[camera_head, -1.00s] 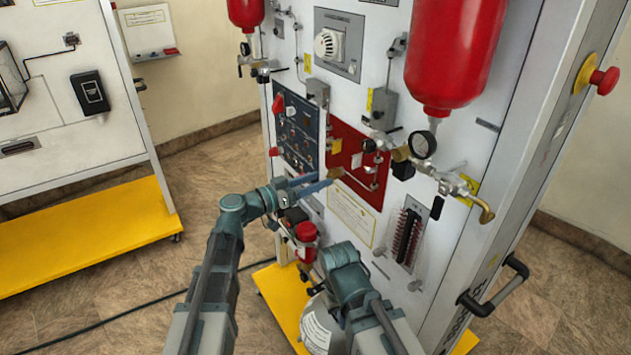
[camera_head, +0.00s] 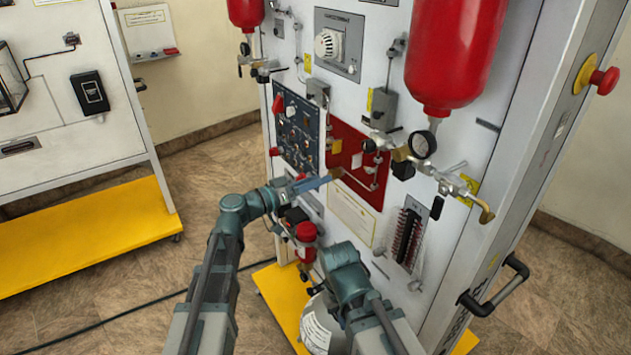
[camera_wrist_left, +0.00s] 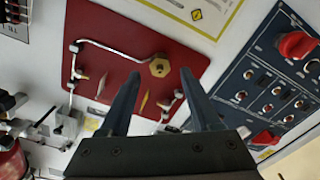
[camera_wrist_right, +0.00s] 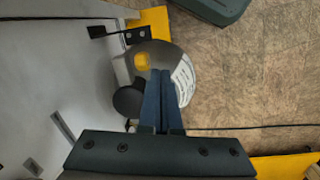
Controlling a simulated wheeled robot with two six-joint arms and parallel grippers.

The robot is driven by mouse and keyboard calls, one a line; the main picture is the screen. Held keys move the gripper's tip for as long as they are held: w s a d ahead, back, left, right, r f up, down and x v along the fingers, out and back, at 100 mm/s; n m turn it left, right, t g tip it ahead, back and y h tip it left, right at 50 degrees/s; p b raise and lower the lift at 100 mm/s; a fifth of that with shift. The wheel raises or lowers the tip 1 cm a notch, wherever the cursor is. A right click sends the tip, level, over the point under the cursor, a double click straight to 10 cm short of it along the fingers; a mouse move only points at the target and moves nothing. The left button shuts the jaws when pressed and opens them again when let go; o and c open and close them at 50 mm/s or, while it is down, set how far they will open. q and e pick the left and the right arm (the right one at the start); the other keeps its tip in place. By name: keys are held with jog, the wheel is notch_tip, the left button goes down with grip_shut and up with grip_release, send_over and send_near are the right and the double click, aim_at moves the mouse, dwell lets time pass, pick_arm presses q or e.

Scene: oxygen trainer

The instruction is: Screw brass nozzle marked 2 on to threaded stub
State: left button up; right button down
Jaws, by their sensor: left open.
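A brass nozzle (camera_head: 336,173) sits at the end of a pale pipe at the lower edge of the red panel (camera_head: 372,190). In the left wrist view the nozzle (camera_wrist_left: 159,67) has a hexagonal outline, and no number can be read on it. The stub is hidden behind it. My left gripper (camera_head: 329,178) is open and points at the nozzle. In the left wrist view its fingertips (camera_wrist_left: 160,76) lie to either side of the nozzle, with no visible contact. My right gripper (camera_wrist_right: 165,75) is shut and empty, low down over a metal cylinder; its fingers do not show in the head view.
A dark blue switch panel (camera_wrist_left: 270,85) lies beside the red panel. A red bottle (camera_head: 449,55), a pressure gauge (camera_head: 422,144) and several pipes stick out above. A red-topped part (camera_head: 305,232) stands below my left gripper. Free floor (camera_head: 120,260) lies to the left.

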pick_arm(q)
jog(key=shift+x, duration=1.9)
grip_shut()
jog(key=shift+m, duration=0.8)
jog(key=shift+o, duration=0.7)
grip_release()
